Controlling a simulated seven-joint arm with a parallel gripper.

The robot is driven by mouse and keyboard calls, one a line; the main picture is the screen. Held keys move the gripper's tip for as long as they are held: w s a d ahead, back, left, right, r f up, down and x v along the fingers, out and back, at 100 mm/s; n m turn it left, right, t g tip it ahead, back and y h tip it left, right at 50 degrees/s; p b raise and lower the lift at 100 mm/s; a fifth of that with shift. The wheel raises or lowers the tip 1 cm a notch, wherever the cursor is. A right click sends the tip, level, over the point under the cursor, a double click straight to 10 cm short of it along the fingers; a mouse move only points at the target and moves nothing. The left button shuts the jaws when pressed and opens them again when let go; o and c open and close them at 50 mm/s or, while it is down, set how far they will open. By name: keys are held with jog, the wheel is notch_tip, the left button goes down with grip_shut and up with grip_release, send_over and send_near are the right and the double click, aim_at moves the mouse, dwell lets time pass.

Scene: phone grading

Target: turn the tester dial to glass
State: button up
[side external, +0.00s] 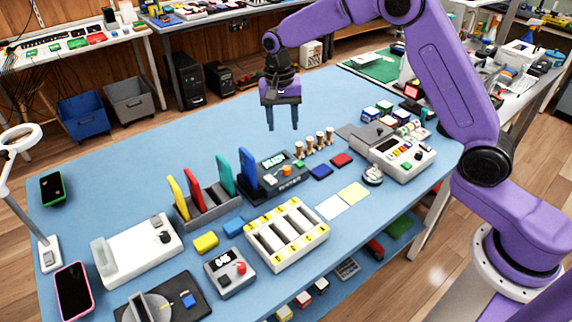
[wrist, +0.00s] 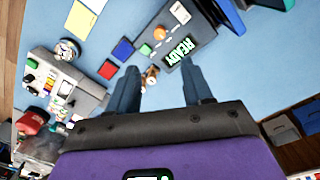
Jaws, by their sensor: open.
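A dark tester box (side external: 285,183) stands mid-table with a lit green display that reads READY in the wrist view (wrist: 181,47). An orange dial (side external: 286,169) sits on its face beside the display and also shows in the wrist view (wrist: 159,33). Its markings are too small to read, so I cannot tell its setting. A blue phone (side external: 247,170) stands upright at the tester's left end. My gripper (side external: 283,127) is open and empty, pointing down above the table behind the tester, apart from the dial. It also shows in the wrist view (wrist: 159,70).
Several small wooden pegs (side external: 319,139) stand right of the tester. A rack (side external: 208,207) holds upright coloured phones to its left. A white tray (side external: 287,235) lies in front. A grey-white device (side external: 402,160) stands at right.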

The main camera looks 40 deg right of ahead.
aim_at(287, 168)
jog(key=f, duration=1.5)
jog(key=shift+s+d, duration=0.25)
jog(key=shift+d, duration=0.1)
grip_shut()
